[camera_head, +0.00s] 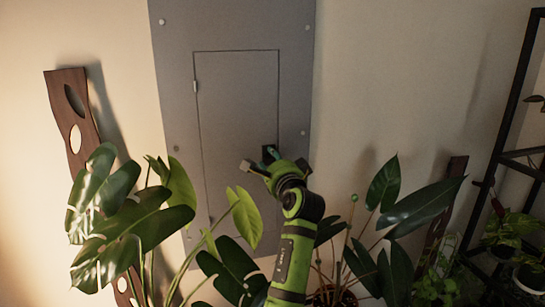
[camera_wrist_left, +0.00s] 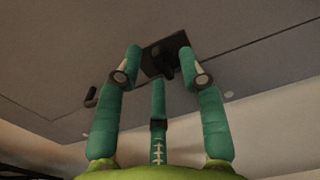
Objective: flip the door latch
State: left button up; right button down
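A grey panel (camera_head: 180,70) on the wall has a narrow door (camera_head: 235,95) outlined in it. A small black latch (camera_head: 269,152) sits at the door's right edge, partly hidden by my left gripper (camera_head: 262,163). In the left wrist view the latch (camera_wrist_left: 176,48) is a dark square plate with a knob-like piece. My left gripper (camera_wrist_left: 160,65) has green fingers, spread apart. The latch shows between and beyond the fingertips; I cannot tell whether they touch it. The door looks flush with the panel. My right gripper is not in view.
A large-leaved plant (camera_head: 125,225) stands at the left and another (camera_head: 400,210) at the right, with leaves close to my left arm. A wooden board (camera_head: 73,115) hangs at the left. A black shelf (camera_head: 505,130) stands at the far right.

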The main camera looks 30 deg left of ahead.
pick_arm(q)
jog(key=shift+w, duration=0.1)
grip_shut()
